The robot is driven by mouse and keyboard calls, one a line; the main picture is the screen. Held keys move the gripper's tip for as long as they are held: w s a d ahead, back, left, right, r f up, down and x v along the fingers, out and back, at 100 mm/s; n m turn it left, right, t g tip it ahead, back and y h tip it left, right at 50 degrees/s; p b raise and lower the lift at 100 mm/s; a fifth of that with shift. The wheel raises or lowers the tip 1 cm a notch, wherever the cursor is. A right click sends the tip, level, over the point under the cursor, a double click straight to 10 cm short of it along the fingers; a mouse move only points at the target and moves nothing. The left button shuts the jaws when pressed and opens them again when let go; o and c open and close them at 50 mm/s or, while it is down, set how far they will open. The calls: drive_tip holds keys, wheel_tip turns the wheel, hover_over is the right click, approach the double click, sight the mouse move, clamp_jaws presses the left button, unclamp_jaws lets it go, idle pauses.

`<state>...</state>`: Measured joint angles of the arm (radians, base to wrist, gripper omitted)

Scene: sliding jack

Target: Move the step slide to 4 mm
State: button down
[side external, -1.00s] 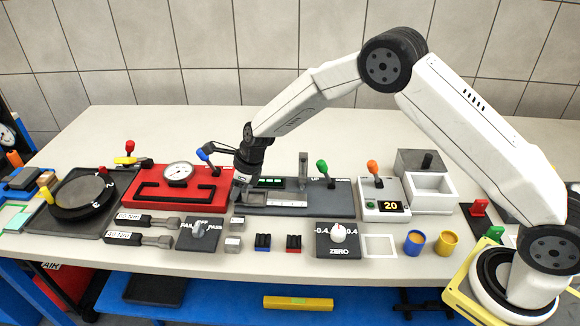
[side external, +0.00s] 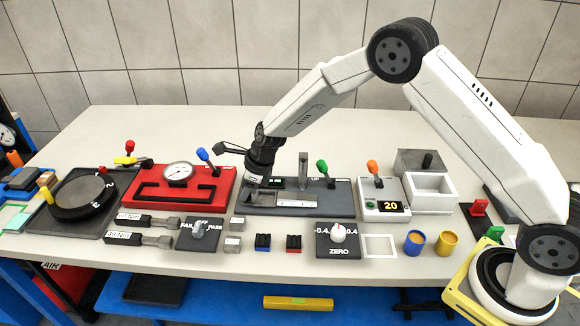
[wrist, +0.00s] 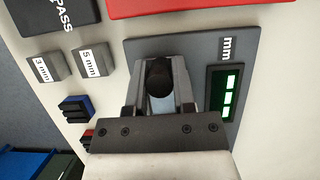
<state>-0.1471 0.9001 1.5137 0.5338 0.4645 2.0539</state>
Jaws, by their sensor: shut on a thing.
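The dark grey slide fixture (side external: 335,199) lies mid-table with a pale ruled strip (side external: 296,203) along its front. My gripper (side external: 253,184) points down over the fixture's left part. In the wrist view my gripper (wrist: 158,88) is shut around the black round knob (wrist: 159,73), which I take to be the step slide's grip. A finger stands on each side of it. The slide's body is mostly hidden by the fingers. The readout (wrist: 229,95) beside it, near the "mm" label, shows lit green marks that I cannot read.
A red plate with a dial gauge (side external: 178,172) and a blue-tipped lever (side external: 203,155) stand close left of my gripper. A grey post (side external: 303,168) and a green-tipped lever (side external: 322,167) stand to the right. Blocks marked 3 mm (wrist: 44,67) and 5 mm (wrist: 90,60) lie nearby.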

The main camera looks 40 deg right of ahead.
drive_tip(key=shift+c, duration=2.2)
unclamp_jaws()
drive_tip(key=shift+r, duration=0.15)
drive_tip(key=v, duration=0.7)
drive_tip(key=shift+r, duration=0.2)
drive_tip(key=shift+s+d+r, duration=0.1)
wheel_tip(320, 180, up, 8)
drive_tip(key=s+d+f+n+h, duration=0.1)
drive_tip(key=s+d+n, duration=0.4)
drive_tip(key=s+n, duration=0.7)
drive_tip(key=s+d+f+n+h, duration=0.2)
drive_tip(key=s+d+f+n, duration=0.2)
drive_tip(key=s+n, duration=0.9)
drive_tip(key=shift+s+d+f+n+g, duration=0.3)
drive_tip(key=shift+d+n, duration=0.3)
drive_tip(key=shift+n, duration=0.4)
